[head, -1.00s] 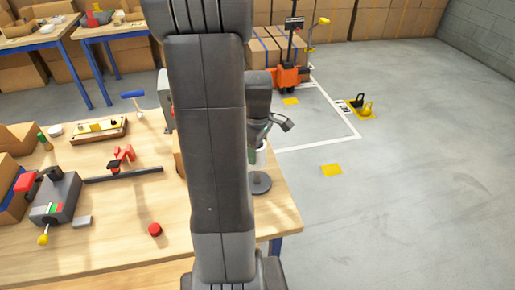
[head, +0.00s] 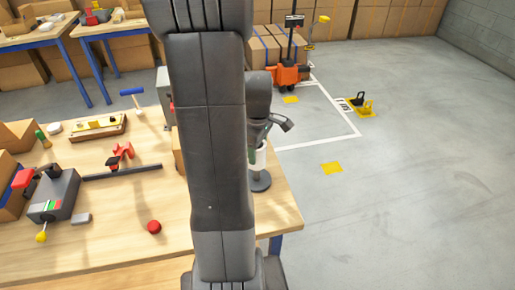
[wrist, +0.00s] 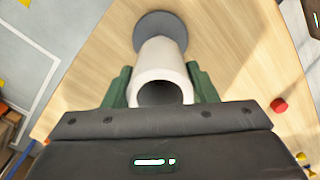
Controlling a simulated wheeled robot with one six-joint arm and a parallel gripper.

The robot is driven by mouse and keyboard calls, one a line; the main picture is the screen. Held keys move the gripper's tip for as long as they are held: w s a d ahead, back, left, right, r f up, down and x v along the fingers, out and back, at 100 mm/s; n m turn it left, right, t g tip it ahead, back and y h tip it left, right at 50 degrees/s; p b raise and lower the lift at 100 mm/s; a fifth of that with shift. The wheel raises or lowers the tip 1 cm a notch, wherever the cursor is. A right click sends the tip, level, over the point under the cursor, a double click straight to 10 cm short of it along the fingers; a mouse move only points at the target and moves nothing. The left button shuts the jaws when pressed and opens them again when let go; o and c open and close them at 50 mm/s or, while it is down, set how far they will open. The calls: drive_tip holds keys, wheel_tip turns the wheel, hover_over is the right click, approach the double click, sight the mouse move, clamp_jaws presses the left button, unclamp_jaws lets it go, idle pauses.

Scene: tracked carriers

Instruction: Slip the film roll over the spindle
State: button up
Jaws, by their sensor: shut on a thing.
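The film roll (wrist: 160,62) is a white hollow tube, held between the green fingers of my gripper (wrist: 158,92) in the wrist view. Its near opening looks dark inside. In the head view the film roll (head: 261,157) is upright below my gripper (head: 259,146), partly behind my arm. The spindle shows as a round dark grey base (head: 261,183) on the table, directly below the roll; the base is also beyond the roll in the wrist view (wrist: 158,25). The spindle's post is mostly hidden, and I cannot tell whether the roll is around it.
The wooden table (head: 110,225) carries a red knob (head: 154,227), a dark bar (head: 122,172), a grey clamp device (head: 55,195) and a wooden tray (head: 98,127). My arm hides the table's middle. Open floor lies to the right.

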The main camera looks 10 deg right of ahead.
drive_tip(key=shift+f+b, duration=0.45)
drive_tip(key=shift+f, duration=0.25)
drive_tip(key=shift+f, duration=0.15)
drive_tip(key=o, duration=1.6)
wheel_tip(320, 180, up, 12)
drive_tip(key=p, duration=0.9)
